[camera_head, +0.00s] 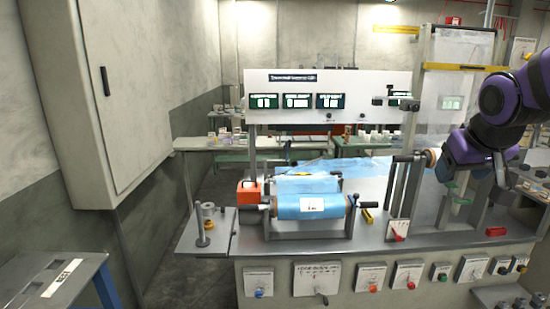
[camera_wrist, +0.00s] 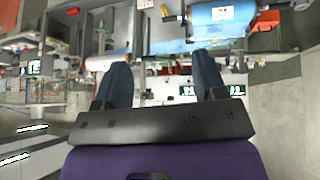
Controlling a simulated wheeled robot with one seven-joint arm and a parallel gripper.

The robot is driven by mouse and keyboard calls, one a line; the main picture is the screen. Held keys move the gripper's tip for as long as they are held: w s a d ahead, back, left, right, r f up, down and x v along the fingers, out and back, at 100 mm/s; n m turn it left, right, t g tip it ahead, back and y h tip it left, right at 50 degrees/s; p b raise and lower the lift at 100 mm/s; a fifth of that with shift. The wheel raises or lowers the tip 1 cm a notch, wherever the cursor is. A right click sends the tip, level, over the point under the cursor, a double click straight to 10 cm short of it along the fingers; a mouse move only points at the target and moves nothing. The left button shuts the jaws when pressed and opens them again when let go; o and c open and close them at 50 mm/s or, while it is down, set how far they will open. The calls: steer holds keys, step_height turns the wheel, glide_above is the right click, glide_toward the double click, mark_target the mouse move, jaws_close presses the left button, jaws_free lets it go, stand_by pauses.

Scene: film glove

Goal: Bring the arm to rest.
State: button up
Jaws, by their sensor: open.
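My purple arm comes in from the right side in the head view. My gripper (camera_wrist: 162,80) shows in the wrist view with its two dark fingers spread wide apart and nothing between them. In the head view the fingertips are hard to make out, close to the right end of the bench near the tall frame. The wrist view is turned over, with the blue film roll (camera_wrist: 210,20) at its top. The same film roll (camera_head: 310,206) lies on the bench in the head view, left of my arm and apart from it.
The machine bench (camera_head: 400,238) has a front panel with several knobs. A tall upright frame (camera_head: 428,110) stands close to my arm. An orange block (camera_head: 248,193) sits left of the roll. A grey cabinet (camera_head: 105,90) fills the left wall. Open floor (camera_head: 180,275) shows at lower left.

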steer(key=s+a, duration=0.2)
steer(key=s, duration=0.6)
steer(key=s+a+g+y, duration=0.1)
steer(key=s+a, duration=0.2)
steer(key=s, duration=0.6)
steer(key=shift+s+r+n+y, duration=0.25)
steer(key=shift+n+y, duration=0.05)
stand_by(0.4)
